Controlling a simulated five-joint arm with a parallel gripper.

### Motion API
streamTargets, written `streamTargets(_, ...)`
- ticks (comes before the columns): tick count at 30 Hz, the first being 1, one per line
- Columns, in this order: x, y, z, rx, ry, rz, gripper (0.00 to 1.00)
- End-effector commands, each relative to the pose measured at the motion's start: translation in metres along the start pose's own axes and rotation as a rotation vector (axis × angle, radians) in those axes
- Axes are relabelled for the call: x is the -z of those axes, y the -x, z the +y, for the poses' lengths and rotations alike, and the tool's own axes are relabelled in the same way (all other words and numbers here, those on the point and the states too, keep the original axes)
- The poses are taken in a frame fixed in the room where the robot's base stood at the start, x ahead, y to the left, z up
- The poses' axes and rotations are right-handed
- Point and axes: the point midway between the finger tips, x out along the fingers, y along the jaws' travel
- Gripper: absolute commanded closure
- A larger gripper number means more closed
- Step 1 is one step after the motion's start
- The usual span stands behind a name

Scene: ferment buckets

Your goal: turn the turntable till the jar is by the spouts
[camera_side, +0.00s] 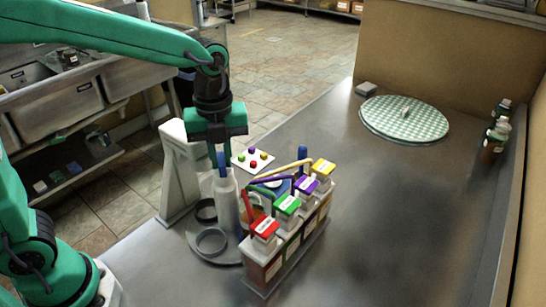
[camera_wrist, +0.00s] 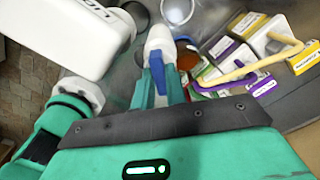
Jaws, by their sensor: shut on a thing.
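My gripper (camera_side: 222,165) points down and is shut on a narrow blue piece (camera_wrist: 158,68) at the top of a pale upright column (camera_side: 228,205). The column rises from a grey turntable (camera_side: 228,257) that has dark ring-shaped holders. The front ring (camera_side: 211,241) looks empty. A brownish round thing (camera_wrist: 187,60) shows just right of the blue piece in the wrist view, beside the buckets; I cannot tell whether it is the jar. The buckets (camera_side: 290,243) stand in a row right of the turntable, with red, green, purple and yellow tops. Their spouts are hard to make out.
A pale stand (camera_side: 183,170) rises left of the turntable. A white card with coloured dots (camera_side: 253,160) lies behind. A green checked disc (camera_side: 404,119), a small grey block (camera_side: 366,89) and bottles (camera_side: 494,140) are farther back. The right side of the steel counter (camera_side: 400,225) is clear.

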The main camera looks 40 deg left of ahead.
Motion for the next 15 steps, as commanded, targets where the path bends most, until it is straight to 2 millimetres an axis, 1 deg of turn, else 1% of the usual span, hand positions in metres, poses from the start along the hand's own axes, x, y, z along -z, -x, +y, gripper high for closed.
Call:
streamTargets(6, 0.0004, 0.0017, -0.0004, 0.002, -0.070, -0.001, 1.00)
streamTargets(15, 0.0004, 0.0017, -0.0004, 0.002, -0.109, -0.001, 1.00)
